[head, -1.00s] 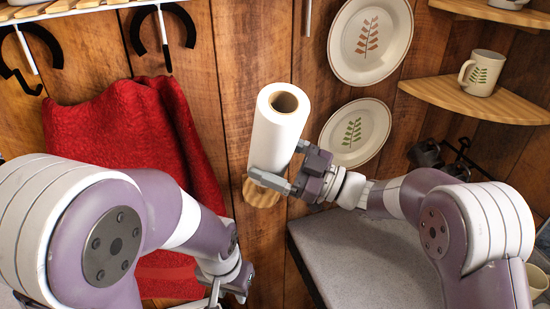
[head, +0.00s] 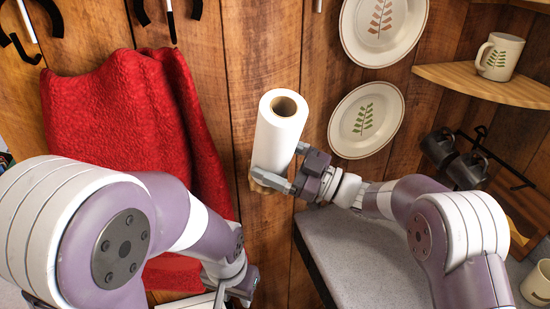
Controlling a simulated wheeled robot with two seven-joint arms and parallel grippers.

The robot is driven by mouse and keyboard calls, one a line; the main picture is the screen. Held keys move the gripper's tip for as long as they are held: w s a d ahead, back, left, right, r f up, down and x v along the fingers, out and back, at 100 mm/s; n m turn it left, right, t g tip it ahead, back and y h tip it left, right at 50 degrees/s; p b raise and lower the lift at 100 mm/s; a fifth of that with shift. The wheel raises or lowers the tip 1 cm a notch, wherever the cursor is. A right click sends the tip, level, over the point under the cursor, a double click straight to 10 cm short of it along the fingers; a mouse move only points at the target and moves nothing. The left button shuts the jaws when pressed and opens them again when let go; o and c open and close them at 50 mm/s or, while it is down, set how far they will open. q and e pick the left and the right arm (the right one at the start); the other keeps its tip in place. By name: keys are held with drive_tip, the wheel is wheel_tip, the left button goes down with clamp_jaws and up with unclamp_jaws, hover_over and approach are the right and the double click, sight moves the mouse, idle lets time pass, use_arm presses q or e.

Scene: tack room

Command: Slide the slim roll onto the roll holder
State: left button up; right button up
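The slim roll (head: 278,138) is a white upright cylinder with a brown core opening at its top, in the middle of the head view. My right gripper (head: 272,180) is shut on the roll near its lower end, coming from the right. A small piece of light wood, apparently the roll holder (head: 259,188), shows just below the roll and gripper fingers. The roll and fingers hide most of it, so I cannot tell whether the roll touches it or is around a post. My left gripper (head: 240,292) is low in the view, left of the roll, its fingertips unclear.
A red towel (head: 125,120) hangs from hooks on the wooden wall at left. Two plates (head: 366,122) hang at right, near a corner shelf (head: 480,84) with a mug (head: 496,57). A grey counter (head: 365,262) lies below the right arm; dark mugs (head: 455,160) hang beyond.

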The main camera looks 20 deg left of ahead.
drive_tip(key=o, duration=0.9)
drive_tip(key=shift+r+p, duration=1.4)
drive_tip(key=shift+r, duration=0.95)
drive_tip(key=s+d+r+p, duration=0.1)
drive_tip(key=s+d+r, duration=0.1)
drive_tip(key=d+r, duration=0.4)
drive_tip(key=d, duration=0.5)
drive_tip(key=shift+s+d+r+p, duration=0.2)
drive_tip(key=shift+s+p, duration=0.1)
drive_tip(key=shift+p, duration=0.05)
